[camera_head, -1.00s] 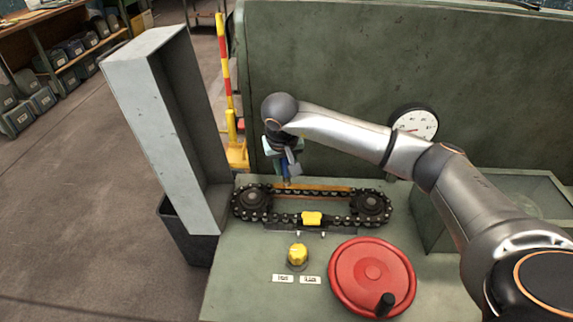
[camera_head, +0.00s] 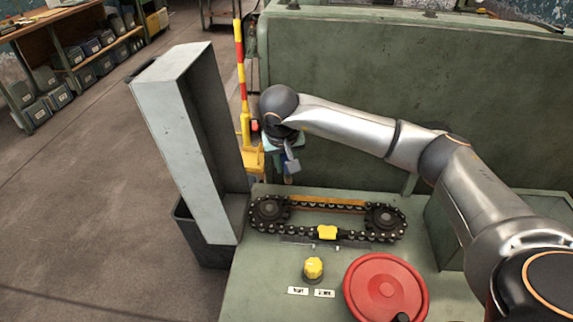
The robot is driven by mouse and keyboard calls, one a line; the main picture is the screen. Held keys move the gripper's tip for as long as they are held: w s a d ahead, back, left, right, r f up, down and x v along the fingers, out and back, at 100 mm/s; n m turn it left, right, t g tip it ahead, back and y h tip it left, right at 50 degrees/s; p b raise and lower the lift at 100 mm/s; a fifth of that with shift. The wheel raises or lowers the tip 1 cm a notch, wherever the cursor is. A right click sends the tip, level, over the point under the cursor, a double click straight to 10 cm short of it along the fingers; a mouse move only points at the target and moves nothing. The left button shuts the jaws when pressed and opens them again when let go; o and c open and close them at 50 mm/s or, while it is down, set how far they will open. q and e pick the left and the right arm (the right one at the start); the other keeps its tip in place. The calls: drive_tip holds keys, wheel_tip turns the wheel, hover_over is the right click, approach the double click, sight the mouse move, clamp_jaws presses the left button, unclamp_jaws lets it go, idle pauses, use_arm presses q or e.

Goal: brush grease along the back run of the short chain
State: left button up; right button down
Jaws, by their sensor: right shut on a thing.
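The short chain (camera_head: 333,237) is a dark loop around two sprockets, one on the left (camera_head: 268,209) and one on the right (camera_head: 385,219), on the green bench top. An amber-brown strip (camera_head: 327,201) lies along its back run. A yellow block (camera_head: 327,232) sits at the front run. My right gripper (camera_head: 284,151) is shut on a brush (camera_head: 289,168), whose handle is mostly hidden by the gripper. The brush points down, with its brownish tip just above and behind the left part of the back run, seemingly apart from the chain. My left gripper is out of view.
A red handwheel (camera_head: 385,290) and a yellow knob (camera_head: 313,269) are in front. A green machine wall (camera_head: 400,75) rises behind.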

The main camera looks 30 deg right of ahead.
drive_tip(key=shift+r+p, duration=0.7)
drive_tip(key=shift+r, duration=0.65)
